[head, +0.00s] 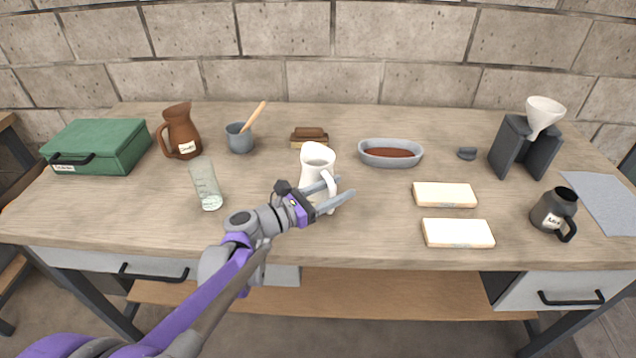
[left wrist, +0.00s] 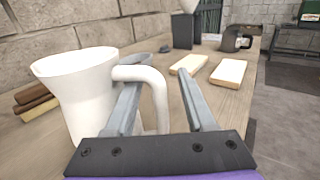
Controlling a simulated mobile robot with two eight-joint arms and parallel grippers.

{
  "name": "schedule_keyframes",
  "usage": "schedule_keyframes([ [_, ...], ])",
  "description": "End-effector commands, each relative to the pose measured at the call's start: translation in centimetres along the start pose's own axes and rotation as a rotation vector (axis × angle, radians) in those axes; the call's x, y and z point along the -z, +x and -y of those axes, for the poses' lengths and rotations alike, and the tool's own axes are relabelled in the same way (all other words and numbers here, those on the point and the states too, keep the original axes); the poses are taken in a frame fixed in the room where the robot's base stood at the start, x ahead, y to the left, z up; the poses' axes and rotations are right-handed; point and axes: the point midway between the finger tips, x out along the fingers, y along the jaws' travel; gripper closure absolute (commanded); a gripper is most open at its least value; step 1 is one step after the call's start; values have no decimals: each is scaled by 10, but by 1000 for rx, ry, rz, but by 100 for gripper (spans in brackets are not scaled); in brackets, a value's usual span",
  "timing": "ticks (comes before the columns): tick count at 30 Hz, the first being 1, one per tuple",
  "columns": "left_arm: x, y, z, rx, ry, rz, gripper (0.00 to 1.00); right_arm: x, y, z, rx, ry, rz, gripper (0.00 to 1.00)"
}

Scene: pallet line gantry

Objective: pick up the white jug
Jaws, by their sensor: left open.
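The white jug (head: 318,158) stands upright near the middle of the table, its handle toward the right. My left gripper (head: 342,190) is open at the jug's handle side, in front of the jug in the head view. In the left wrist view the jug (left wrist: 80,85) stands at the left and its handle (left wrist: 158,98) comes between the two fingers of the left gripper (left wrist: 160,95). One finger lies between the jug's body and the handle, partly hidden by the handle. I cannot tell whether the fingers touch it. My right gripper is not in view.
A glass (head: 206,184) stands left of my arm. Behind are a brown jug (head: 183,135), a grey mortar (head: 239,139), brown blocks (head: 309,138) and a grey dish (head: 391,153). Two pale blocks (head: 445,195) lie right; a dark mug (head: 554,211) stands beyond. The green box (head: 100,143) is far left.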

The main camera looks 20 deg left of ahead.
Motion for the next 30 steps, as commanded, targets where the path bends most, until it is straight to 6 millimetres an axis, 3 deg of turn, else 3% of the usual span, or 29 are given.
schedule_keyframes([
  [4, 0, 17, 0, 1, -1, 0, 45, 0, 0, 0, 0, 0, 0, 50],
  [12, 0, 19, 0, 0, 0, 0, 47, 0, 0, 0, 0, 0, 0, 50],
  [21, 0, 18, 0, 0, 0, 0, 100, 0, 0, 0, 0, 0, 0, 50],
  [30, 0, 18, 0, 0, 0, 0, 100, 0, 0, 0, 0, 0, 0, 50],
])
